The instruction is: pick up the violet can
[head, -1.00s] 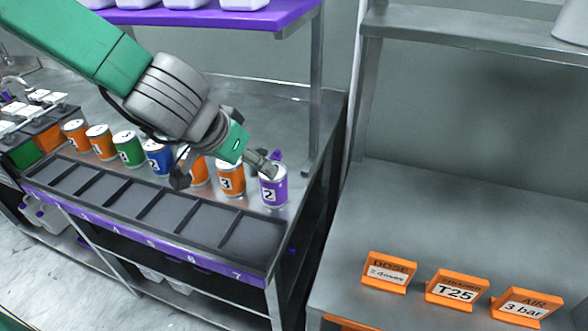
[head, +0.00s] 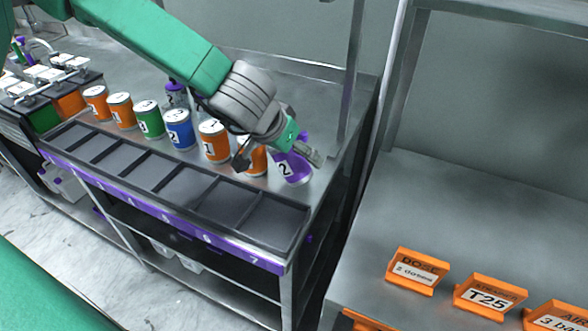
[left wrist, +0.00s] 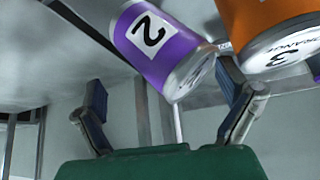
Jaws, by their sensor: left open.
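In the left wrist view the violet can (left wrist: 160,50) shows large beyond the open left gripper (left wrist: 163,100), close to the right finger. Whether a finger touches it I cannot tell. My right gripper is not in view.
An orange can (head: 252,160) labelled 3 stands close beside the violet can, and it also shows in the left wrist view (left wrist: 262,22). More orange, green and blue cans stand to the left. A black compartment tray (head: 225,208) lies in front. A shelf post (head: 352,90) rises behind.

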